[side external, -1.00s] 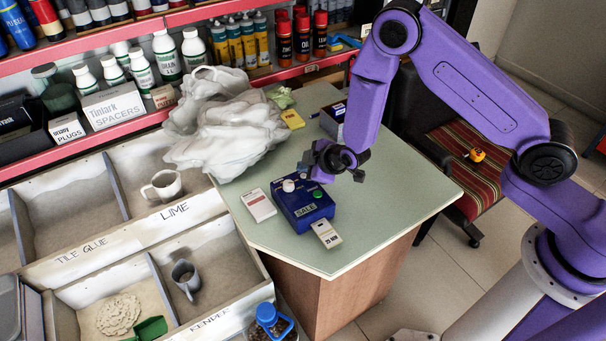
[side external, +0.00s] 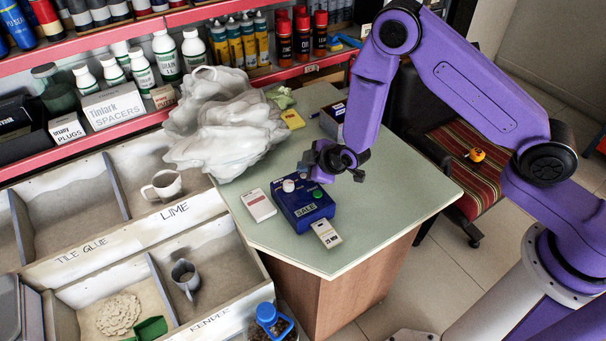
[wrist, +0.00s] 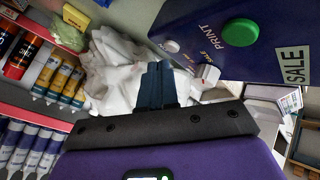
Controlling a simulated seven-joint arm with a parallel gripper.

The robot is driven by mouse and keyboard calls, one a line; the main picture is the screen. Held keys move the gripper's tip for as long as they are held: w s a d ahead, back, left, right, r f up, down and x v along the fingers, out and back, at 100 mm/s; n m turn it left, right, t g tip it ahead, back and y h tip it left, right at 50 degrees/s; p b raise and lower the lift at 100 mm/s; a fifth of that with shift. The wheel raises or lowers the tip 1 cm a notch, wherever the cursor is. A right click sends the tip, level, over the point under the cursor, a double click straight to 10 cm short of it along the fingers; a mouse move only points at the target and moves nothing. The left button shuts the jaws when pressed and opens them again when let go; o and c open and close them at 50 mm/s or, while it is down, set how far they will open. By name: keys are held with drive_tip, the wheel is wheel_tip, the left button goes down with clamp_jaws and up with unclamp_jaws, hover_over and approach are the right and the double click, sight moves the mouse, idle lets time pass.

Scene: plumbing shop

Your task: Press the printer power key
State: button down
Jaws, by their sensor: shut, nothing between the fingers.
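The printer is a dark blue box (side external: 302,209) with a SALE label on the green-topped table. A green round button (side external: 317,194) and a white knob (side external: 289,185) show on its top. In the wrist view the box (wrist: 262,58) fills the upper right. The green button (wrist: 240,32) sits beside the word PRINT, with a small grey round button (wrist: 171,46) and a white knob (wrist: 208,74) further left. I cannot tell which is the power key. My gripper (wrist: 157,66) is shut and empty; its fingertips appear beside the box's knob end. Contact cannot be told.
A white card-like device (side external: 259,205) lies left of the box and a tagged pale item (side external: 327,234) in front. A crumpled white plastic bag (side external: 225,125) is piled behind. A yellow item (side external: 292,119) lies further back. The tabletop right of the box is clear.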

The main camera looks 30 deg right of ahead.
drive_tip(key=shift+f, duration=0.1)
idle(0.4)
drive_tip(key=shift+f, duration=0.35)
drive_tip(key=shift+f, duration=0.15)
idle(0.4)
drive_tip(key=shift+r, duration=0.6)
wheel_tip(320, 180, up, 6)
idle(0.8)
idle(0.3)
